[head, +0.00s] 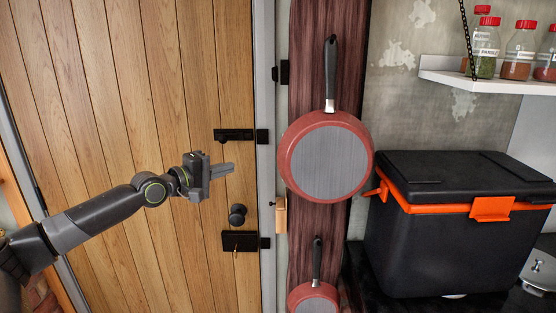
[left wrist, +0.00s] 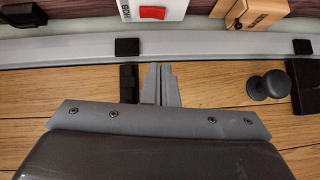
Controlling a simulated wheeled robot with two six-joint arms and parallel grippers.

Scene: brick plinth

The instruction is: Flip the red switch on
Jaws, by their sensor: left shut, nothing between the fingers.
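My left gripper (head: 222,170) is shut and empty in front of the wooden door, just below the upper black latch. In the left wrist view its fingers (left wrist: 160,84) are together and point toward the grey door frame. The red switch (left wrist: 152,13) sits on a white box (left wrist: 177,9) at the top edge of the left wrist view, beyond the frame and apart from the fingertips. I cannot make out the switch in the head view; the large red pan (head: 327,158) seems to cover that spot. Whether the switch is on cannot be told. My right gripper is not in view.
The wooden door (head: 120,110) carries a black latch (head: 236,135), a round knob (head: 237,214) and a lock plate (head: 240,240). A small wooden block (left wrist: 257,11) is beside the white box. A smaller pan (head: 313,298) hangs below. A black cooler (head: 440,250) stands at right.

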